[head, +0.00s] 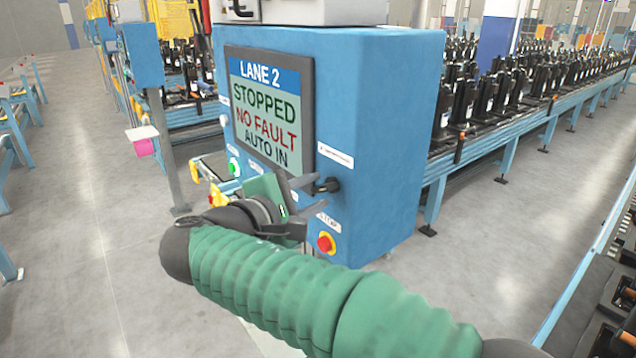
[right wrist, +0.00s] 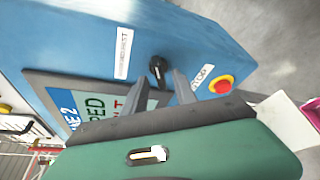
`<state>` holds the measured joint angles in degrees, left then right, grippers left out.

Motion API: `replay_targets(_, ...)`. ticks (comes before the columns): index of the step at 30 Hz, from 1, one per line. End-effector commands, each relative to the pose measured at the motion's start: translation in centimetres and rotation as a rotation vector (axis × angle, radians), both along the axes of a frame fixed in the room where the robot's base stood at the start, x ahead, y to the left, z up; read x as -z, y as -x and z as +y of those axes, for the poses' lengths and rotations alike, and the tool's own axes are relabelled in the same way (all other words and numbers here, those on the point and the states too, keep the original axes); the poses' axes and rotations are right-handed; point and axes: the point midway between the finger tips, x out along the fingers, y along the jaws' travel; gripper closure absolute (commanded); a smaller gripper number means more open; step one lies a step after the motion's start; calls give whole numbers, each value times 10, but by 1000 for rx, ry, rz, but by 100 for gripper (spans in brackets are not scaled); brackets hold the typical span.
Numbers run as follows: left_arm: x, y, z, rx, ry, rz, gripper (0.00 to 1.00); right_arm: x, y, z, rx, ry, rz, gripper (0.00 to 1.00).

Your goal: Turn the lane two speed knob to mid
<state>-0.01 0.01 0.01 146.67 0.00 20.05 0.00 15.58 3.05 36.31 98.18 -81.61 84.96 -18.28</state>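A black knob (head: 327,186) sits on the front of the blue LANE 2 cabinet (head: 385,130), right of the screen's lower corner. It also shows in the right wrist view (right wrist: 158,72). A white label (head: 335,155) is above it; its small text is unreadable. My right gripper (head: 302,179) is in front of the panel, its two grey fingers apart and pointing towards the knob. In the right wrist view the fingertips (right wrist: 168,78) are close to the knob; I cannot tell whether they touch it. My left gripper is not in view.
The screen (head: 268,108) reads STOPPED, NO FAULT, AUTO IN. A red stop button (head: 326,242) on a yellow base sits below the knob. A green button (head: 233,166) is at the left. A conveyor (head: 500,130) with black compressors runs behind.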

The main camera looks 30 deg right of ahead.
Motion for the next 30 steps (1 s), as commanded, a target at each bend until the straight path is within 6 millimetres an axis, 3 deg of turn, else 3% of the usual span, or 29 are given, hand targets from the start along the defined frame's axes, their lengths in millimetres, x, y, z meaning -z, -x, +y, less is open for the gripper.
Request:
replay_targets(4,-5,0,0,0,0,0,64,2,-5,-14,-1,-1,-1,66)
replay_targets(12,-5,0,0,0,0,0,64,4,-8,-17,-1,-1,-1,66)
replay_targets(20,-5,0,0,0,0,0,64,4,-8,-17,0,-1,0,99)
replay_targets(30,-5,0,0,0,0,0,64,4,-8,-17,-1,-1,1,100)
